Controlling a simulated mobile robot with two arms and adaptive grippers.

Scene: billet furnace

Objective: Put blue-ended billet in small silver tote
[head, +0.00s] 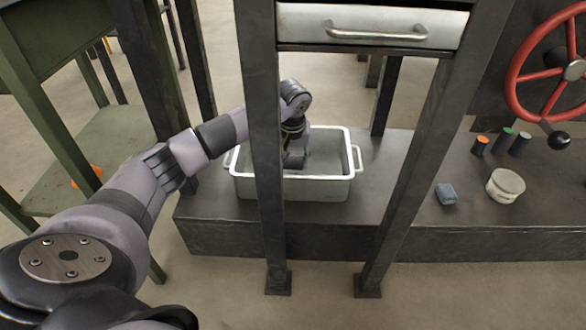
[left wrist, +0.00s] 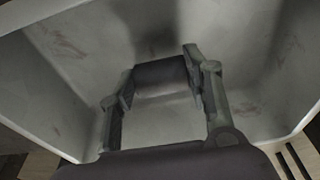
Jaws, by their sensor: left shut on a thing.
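The small silver tote (head: 325,190) sits on the dark bench, partly behind a dark upright post. My left gripper (head: 295,158) reaches down into it from above. In the left wrist view, my left gripper (left wrist: 160,90) is shut on a dark billet (left wrist: 160,74), held crosswise between the fingers inside the tote (left wrist: 65,95). The billet's end colour is hidden; I cannot tell whether it touches the tote floor. Three short dark billets stand on the bench at right: one orange-ended (head: 480,146), one green-ended (head: 504,138), one apparently blue-ended (head: 520,144). My right gripper is not in view.
Dark posts (head: 262,120) and (head: 420,165) stand before the bench, under a drawer with a metal handle (head: 375,30). A round pale container (head: 505,186), a blue-grey block (head: 446,194) and a red handwheel (head: 515,75) are at right. A green table (head: 110,150) stands at left.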

